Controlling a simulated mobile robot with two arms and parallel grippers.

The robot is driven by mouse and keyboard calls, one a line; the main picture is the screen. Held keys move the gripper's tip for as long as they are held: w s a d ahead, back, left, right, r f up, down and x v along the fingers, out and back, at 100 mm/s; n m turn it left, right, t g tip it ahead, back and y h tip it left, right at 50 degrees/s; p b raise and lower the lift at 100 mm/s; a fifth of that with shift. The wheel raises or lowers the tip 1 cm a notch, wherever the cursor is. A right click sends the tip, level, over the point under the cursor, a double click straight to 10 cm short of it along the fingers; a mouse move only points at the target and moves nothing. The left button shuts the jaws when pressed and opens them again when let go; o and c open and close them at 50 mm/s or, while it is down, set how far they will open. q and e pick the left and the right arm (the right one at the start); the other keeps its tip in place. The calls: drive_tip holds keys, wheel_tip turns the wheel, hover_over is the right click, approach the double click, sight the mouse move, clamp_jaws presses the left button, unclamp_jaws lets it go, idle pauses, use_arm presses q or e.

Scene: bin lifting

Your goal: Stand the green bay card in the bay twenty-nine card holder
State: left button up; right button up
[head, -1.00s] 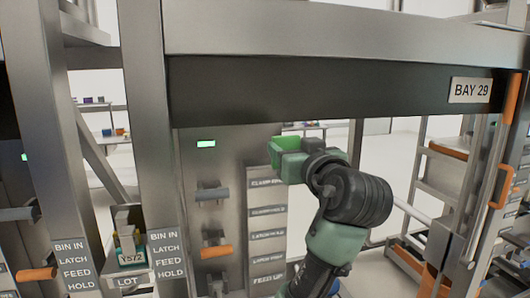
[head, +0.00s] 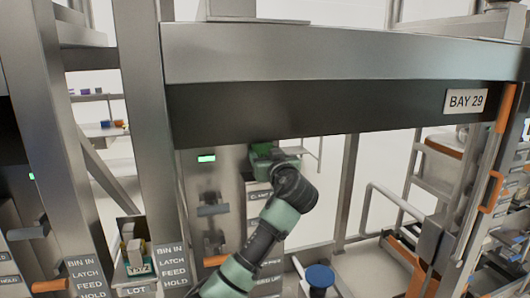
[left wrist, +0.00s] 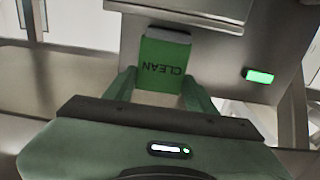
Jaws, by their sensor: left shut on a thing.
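The green bay card (left wrist: 163,62) shows in the left wrist view with the word CLEAN upside down and a pale strip along its far edge. My left gripper (left wrist: 160,82) is shut on it, with one finger at each side. In the head view the left gripper (head: 266,160) is below the dark beam, in front of the label column, and the card is hard to make out there. A metal plate (left wrist: 190,8) lies just beyond the card in the wrist view; I cannot tell whether it is the card holder or whether they touch. My right gripper is out of view.
The BAY 29 sign (head: 466,101) is on the dark beam (head: 330,108) at the right. A lit green indicator (head: 206,158) and lever handles (head: 213,210) are left of my gripper. A blue round top (head: 320,275) stands low beside my arm.

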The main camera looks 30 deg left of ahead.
use_arm(q)
drive_tip(key=shift+s+f, duration=0.1)
drive_tip(key=shift+f, duration=0.55)
drive_tip(key=shift+a, duration=0.1)
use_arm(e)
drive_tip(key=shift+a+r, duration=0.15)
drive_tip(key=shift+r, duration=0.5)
use_arm(q)
drive_tip(key=shift+f, duration=0.1)
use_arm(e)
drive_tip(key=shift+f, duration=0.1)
use_arm(q)
drive_tip(key=o, duration=1)
drive_tip(key=shift+f, duration=0.1)
drive_tip(key=o, duration=0.4)
